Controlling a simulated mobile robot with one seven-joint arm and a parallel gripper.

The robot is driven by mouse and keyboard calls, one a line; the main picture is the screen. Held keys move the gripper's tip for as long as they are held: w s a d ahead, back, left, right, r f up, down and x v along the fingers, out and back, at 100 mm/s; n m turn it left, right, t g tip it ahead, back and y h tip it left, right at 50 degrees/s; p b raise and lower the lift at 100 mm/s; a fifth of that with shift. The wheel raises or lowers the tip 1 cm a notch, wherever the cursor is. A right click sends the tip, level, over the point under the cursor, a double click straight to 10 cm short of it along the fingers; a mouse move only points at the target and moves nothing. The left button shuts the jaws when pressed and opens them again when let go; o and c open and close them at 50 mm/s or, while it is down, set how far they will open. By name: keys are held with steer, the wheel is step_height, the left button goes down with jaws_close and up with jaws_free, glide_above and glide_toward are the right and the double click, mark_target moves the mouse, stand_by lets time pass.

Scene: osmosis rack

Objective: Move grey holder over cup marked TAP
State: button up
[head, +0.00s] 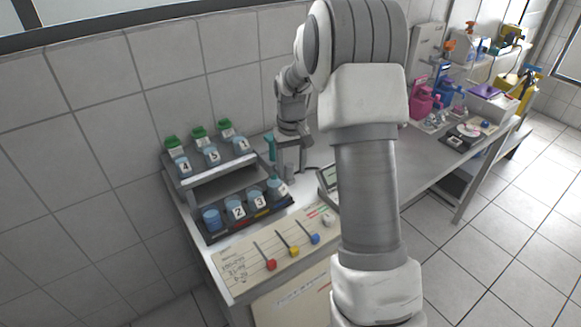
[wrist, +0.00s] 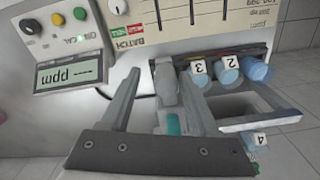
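A grey holder (wrist: 165,85) stands between the fingers of my gripper (wrist: 152,82), closer to the right finger in the wrist view. My gripper looks open, with a gap at the left finger. A teal part (wrist: 173,123) shows just behind the holder; it also shows in the head view (head: 271,147). In the head view the grey holder (head: 290,160) is below my wrist, at the right end of the lower tray. A cup (head: 277,189) nearest it has a label I cannot read. No TAP mark is legible.
The lower tray (head: 212,238) also holds cups 2 (head: 236,209) and 3 (head: 257,202) and a blue cup (head: 212,219). A shelf (head: 208,178) above holds numbered cups. A panel with colored knobs (head: 271,264) is in front; a ppm meter (wrist: 68,75) stands beside.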

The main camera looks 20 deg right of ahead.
steer(key=shift+r, duration=0.1)
step_height(320, 180, up, 17)
steer(key=shift+r, duration=0.15)
stand_by(0.4)
steer(key=s+a+r+t, duration=0.1)
steer(key=s+a+r, duration=0.25)
steer(key=s, duration=0.35)
steer(key=s+a+r+t, duration=0.2)
steer(key=s+a, duration=0.2)
steer(key=s, duration=0.3)
steer(key=s+a+f+t, duration=0.1)
steer(key=s+a+f, duration=0.1)
steer(key=s, duration=0.5)
steer(key=s+a+f+t, duration=0.1)
steer(key=s+a+f, duration=0.1)
steer(key=s, duration=0.4)
steer(key=shift+s+f+n+t, duration=0.2)
steer(key=shift+s+n+t, duration=0.1)
steer(key=shift+s+n, duration=0.1)
